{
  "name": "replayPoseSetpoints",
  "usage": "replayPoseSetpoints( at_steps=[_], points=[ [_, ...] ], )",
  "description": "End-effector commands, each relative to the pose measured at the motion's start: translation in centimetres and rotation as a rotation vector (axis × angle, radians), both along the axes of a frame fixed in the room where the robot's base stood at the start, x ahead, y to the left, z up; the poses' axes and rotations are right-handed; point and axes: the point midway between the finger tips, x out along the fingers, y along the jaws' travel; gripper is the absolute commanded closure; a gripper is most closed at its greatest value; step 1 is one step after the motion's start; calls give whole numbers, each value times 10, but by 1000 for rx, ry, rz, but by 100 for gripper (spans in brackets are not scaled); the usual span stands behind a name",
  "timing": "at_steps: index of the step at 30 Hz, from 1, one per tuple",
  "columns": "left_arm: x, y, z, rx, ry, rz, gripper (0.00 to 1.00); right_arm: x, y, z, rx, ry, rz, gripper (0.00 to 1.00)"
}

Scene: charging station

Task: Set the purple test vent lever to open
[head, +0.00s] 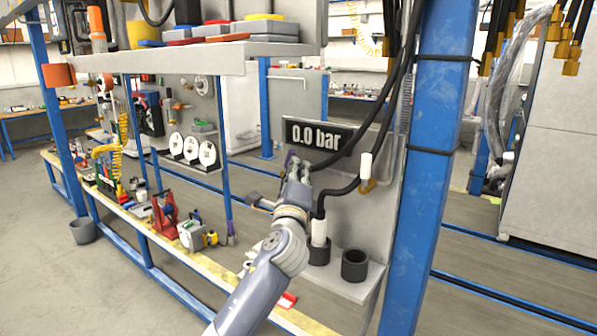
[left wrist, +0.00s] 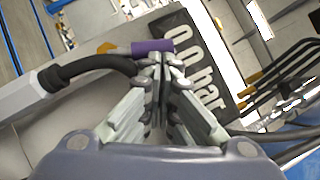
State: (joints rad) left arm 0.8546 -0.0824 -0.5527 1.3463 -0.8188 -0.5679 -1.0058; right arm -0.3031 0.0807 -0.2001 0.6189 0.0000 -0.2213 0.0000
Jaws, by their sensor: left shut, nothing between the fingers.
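The purple vent lever (left wrist: 152,47) shows in the left wrist view just beyond my left fingertips, with a brass fitting at its left end. In the head view it is mostly hidden behind my left gripper (head: 297,168), just below the pressure display (head: 317,136), which reads 0.0 bar. In the left wrist view my left gripper (left wrist: 161,66) is shut, with nothing between its fingers. The tips are at or very near the lever; I cannot tell whether they touch it. Whether the lever stands open or closed is unclear. My right gripper is not in view.
A white-handled lever (head: 366,166) on a brass valve sits right of the display. Black hoses hang across the panel (head: 345,215). A black holder (head: 355,265) stands on the small shelf below. A blue post (head: 428,170) rises at the right.

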Motion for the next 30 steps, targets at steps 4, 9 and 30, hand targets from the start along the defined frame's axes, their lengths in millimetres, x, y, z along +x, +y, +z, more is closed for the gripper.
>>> replayPoseSetpoints(
  at_steps=[4, 9, 30],
  points=[
    [2, 1, 5, 0, -2, -1, 100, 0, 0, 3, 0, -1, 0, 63],
    [4, 3, 7, 0, -1, 0, 100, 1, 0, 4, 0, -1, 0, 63],
    [7, 7, 11, 0, -1, 0, 100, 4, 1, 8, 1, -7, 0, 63]
  ],
)
